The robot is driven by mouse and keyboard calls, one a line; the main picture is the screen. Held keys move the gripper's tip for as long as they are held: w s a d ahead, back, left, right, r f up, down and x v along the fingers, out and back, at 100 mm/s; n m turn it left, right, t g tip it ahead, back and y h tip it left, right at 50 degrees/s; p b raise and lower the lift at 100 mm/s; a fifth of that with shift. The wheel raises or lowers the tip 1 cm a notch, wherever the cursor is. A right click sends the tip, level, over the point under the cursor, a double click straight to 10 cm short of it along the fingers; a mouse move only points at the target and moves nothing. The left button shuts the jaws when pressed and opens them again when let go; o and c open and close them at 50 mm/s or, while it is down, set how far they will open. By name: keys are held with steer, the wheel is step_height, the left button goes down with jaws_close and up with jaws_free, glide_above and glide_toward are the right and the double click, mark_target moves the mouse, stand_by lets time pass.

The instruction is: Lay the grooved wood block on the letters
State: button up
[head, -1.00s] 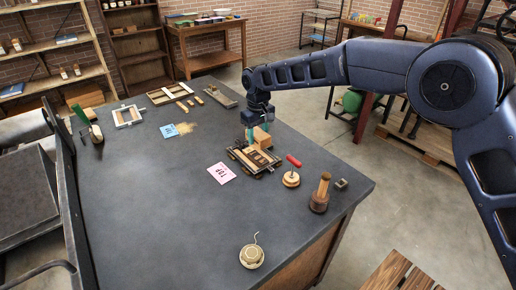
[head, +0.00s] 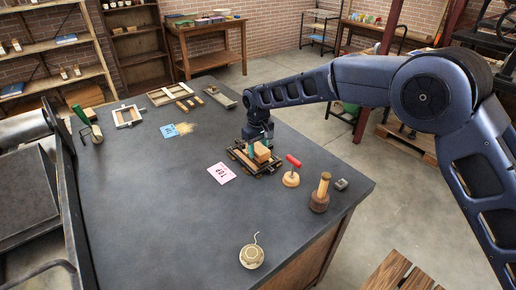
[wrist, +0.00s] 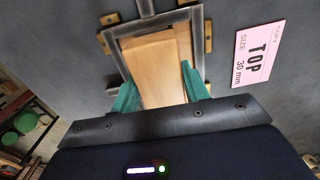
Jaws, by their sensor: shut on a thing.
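The wood block (head: 262,154) is pale brown and sits low over the dark framed form (head: 238,163) on the bench. My gripper (wrist: 158,82) is shut on it, with one green finger on each side. In the wrist view the block (wrist: 150,60) lies within the outline of the grey metal frame (wrist: 115,58). The letters are hidden under the block and gripper. I cannot tell whether the block touches them.
A pink card (head: 221,173) reading TOP lies left of the frame. A round wooden base (head: 291,180) with a red bar above it, a wooden mallet-like tool (head: 321,194) and a small metal piece (head: 341,184) stand to the right. The bench's left middle is clear.

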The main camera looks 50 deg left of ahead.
mark_target(258, 147)
steer(key=shift+f, duration=0.2)
steer(key=o, duration=1)
steer(key=shift+o, duration=0.2)
step_height(258, 147, up, 13)
steer(key=shift+f, duration=0.1)
